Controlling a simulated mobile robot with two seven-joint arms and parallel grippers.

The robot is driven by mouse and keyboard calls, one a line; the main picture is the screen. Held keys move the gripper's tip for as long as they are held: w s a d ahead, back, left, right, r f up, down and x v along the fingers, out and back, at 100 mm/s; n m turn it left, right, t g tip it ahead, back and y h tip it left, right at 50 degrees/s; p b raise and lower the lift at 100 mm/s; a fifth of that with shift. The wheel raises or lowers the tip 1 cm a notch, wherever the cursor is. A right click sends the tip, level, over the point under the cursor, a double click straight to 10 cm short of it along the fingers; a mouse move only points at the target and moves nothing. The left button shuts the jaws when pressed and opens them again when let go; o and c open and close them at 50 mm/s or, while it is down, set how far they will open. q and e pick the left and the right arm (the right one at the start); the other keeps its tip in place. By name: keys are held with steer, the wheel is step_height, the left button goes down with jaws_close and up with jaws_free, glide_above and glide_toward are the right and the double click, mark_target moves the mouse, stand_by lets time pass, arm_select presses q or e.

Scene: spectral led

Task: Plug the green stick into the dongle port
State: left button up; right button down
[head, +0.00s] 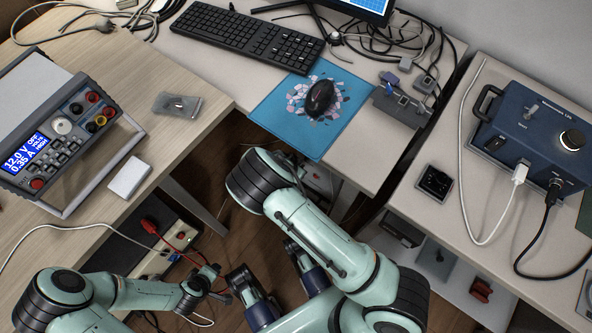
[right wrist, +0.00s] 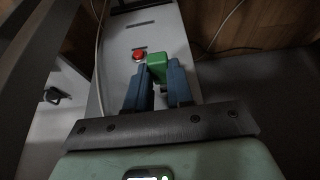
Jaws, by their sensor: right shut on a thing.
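In the right wrist view, my right gripper (right wrist: 157,75) is shut on the green stick (right wrist: 159,66), a small green block between its two blue fingertips. The stick's far end points away from the camera and I cannot make out its tip. In the head view, I cannot make out the green stick or my right gripper. My left gripper (head: 212,287) is at the lower left, low beside the table; its fingers are too small and dark to judge. I cannot tell for certain which socket is the dongle port. A blue instrument box (head: 530,145) with plugged-in cables stands at the right.
In the right wrist view, a red button (right wrist: 139,55) is on a pale surface close ahead. A power supply (head: 65,130) stands on the left table. The desk holds a keyboard (head: 247,37), mouse (head: 320,98), blue mat (head: 272,108) and small grey boxes (head: 402,103).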

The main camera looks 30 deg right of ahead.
arm_select(q)
steer(key=shift+r, duration=0.15)
stand_by(0.3)
arm_select(e)
steer(key=shift+d, duration=0.1)
steer(key=shift+w+d, duration=0.25)
steer(key=shift+d, duration=0.25)
steer(key=shift+w+d, duration=0.2)
steer(key=shift+d, duration=0.3)
arm_select(q)
steer(key=shift+f, duration=0.25)
arm_select(e)
steer(key=c, duration=0.9)
jaws_free()
steer(key=shift+a+r, duration=0.1)
arm_select(q)
steer(key=s+d+r+g+h+p, duration=0.1)
steer(key=s+d+r+g+p, duration=0.1)
steer(key=s+d+r+p, duration=0.1)
steer(key=s+r+p, duration=0.1)
steer(key=s+r, duration=0.1)
steer(key=s, duration=0.1)
steer(key=shift+s+d+m, duration=0.2)
steer(key=shift+s+m, duration=0.1)
steer(key=shift+s, duration=0.1)
arm_select(e)
steer(key=v, duration=1.3)
steer(key=shift+r, duration=0.1)
